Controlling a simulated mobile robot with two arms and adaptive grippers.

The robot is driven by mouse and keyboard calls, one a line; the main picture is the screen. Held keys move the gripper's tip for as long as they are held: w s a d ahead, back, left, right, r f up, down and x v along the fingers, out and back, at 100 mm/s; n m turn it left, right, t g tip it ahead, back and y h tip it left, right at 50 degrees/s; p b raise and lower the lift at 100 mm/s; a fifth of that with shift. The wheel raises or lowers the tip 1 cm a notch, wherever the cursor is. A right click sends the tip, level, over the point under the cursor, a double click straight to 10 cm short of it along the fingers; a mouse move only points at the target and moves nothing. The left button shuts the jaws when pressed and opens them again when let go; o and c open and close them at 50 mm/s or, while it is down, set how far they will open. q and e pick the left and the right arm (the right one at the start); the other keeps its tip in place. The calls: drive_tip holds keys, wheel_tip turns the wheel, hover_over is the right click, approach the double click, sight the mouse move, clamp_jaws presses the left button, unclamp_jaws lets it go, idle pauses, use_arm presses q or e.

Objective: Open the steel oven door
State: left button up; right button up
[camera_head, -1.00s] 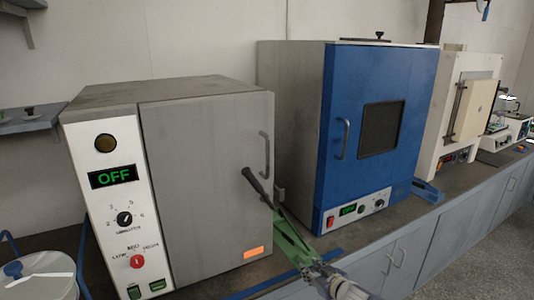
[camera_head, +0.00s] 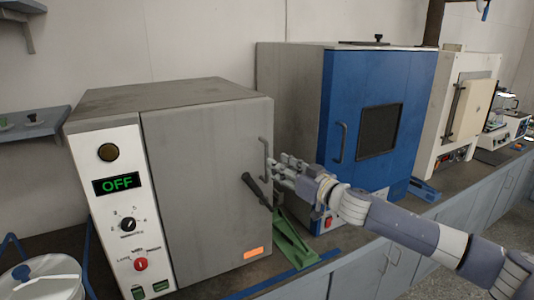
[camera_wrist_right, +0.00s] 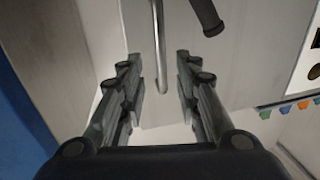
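The steel oven (camera_head: 170,95) stands at the left in the head view, its plain grey door (camera_head: 205,200) shut. A thin vertical bar handle (camera_head: 265,160) is on the door's right side, with a dark lever (camera_head: 252,187) just below it. My right gripper (camera_head: 278,170) is at the handle from the right. In the right wrist view, its fingers (camera_wrist_right: 159,62) are open, with the metal handle (camera_wrist_right: 157,40) showing between them; neither finger visibly touches it. The dark lever also shows there (camera_wrist_right: 207,14). My left gripper is in neither view.
The blue oven (camera_head: 335,110) stands close on the right, behind my right forearm. A green bracket (camera_head: 292,240) lies on the bench beside the steel oven. A white bucket (camera_head: 45,280) is at lower left, and a grey shelf (camera_head: 40,125) is on the left wall.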

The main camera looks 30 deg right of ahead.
sight(267, 181)
drive_tip(key=p+x, duration=0.2)
drive_tip(key=x, duration=0.4)
drive_tip(key=shift+w+a, duration=0.15)
drive_tip(key=shift+w, duration=0.05)
clamp_jaws()
